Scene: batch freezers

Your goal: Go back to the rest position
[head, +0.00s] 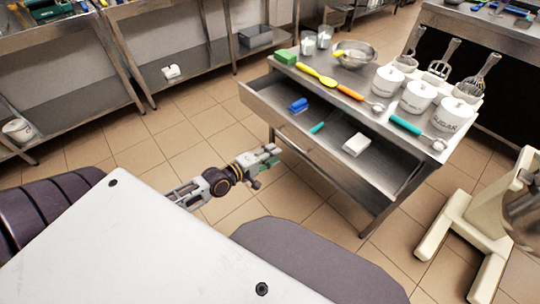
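My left gripper (268,157) is in front of the open drawer, to its left, over the tiled floor. It is apart from the objects in the drawer, and I see nothing held in it. Its fingers are small and seen at an angle, so I cannot tell whether they are open or shut. My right gripper is not in view. The steel table (335,68) has its drawer (318,143) pulled open. Inside lie a blue object (298,105), a teal-handled tool (317,127) and a white block (356,144).
On the table are a green sponge (286,57), a yellow spoon (317,76), a metal bowl (354,53), white canisters (418,97) and whisks. A cream mixer stand (466,222) is at right. Steel shelving (75,45) stands at left. Tiled floor (165,138) is clear between.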

